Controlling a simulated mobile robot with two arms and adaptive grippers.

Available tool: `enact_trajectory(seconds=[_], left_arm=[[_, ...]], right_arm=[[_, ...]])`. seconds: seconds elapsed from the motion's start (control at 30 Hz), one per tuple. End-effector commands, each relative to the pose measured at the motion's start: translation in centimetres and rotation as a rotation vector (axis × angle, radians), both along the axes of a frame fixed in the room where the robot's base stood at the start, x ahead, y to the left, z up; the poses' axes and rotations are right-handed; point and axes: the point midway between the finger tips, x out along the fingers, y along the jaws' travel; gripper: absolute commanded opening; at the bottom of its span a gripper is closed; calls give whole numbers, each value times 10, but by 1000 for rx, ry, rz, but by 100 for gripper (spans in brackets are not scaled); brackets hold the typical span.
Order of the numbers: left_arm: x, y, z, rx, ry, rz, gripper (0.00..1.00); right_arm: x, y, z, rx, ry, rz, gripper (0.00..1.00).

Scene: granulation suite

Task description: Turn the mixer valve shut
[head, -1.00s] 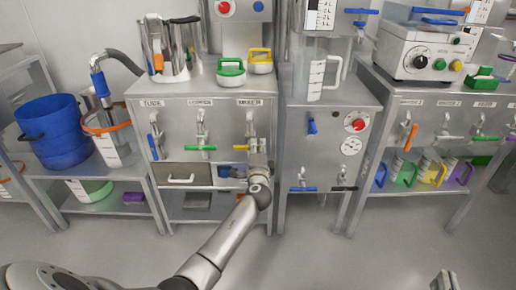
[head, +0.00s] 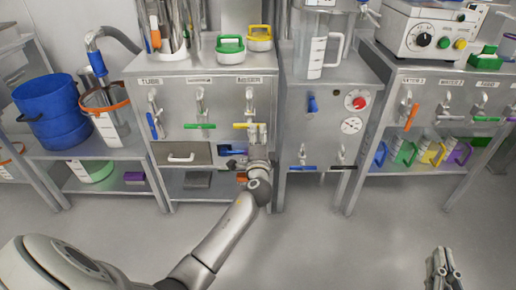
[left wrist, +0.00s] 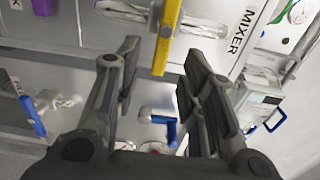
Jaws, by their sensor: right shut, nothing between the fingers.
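The mixer valve (head: 249,104) is on the cabinet front under the label MIXER. Its yellow handle (head: 241,125) lies level in the head view and shows in the left wrist view (left wrist: 167,38). My left gripper (head: 257,131) is in front of the panel, just below and right of the handle. In the left wrist view its fingers (left wrist: 160,65) are spread apart, with the handle's end appearing between the tips; I cannot tell how deep it sits or whether they touch. My right gripper (head: 440,262) is shut and empty, low at the right over the floor.
A green-handled valve (head: 199,125) and a blue-handled valve (head: 153,124) are left of the mixer valve. A drawer (head: 181,154) and an open shelf lie below. A second cabinet (head: 330,125) with a red knob stands to the right. The floor in front is clear.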

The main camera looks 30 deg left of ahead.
Motion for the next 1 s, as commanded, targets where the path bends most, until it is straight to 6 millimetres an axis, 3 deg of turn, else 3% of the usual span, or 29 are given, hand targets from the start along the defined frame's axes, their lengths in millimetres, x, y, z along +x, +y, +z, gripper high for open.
enact_trajectory(seconds=[0.2,0.4,1.0], left_arm=[[-35,-22,-1,-2,1,-1,37],[-51,-31,-1,0,2,0,37],[-53,-33,-1,-7,-1,-4,37]], right_arm=[[0,0,0,0,-1,0,0],[0,0,1,0,-1,0,0],[0,0,0,1,-1,0,0]])
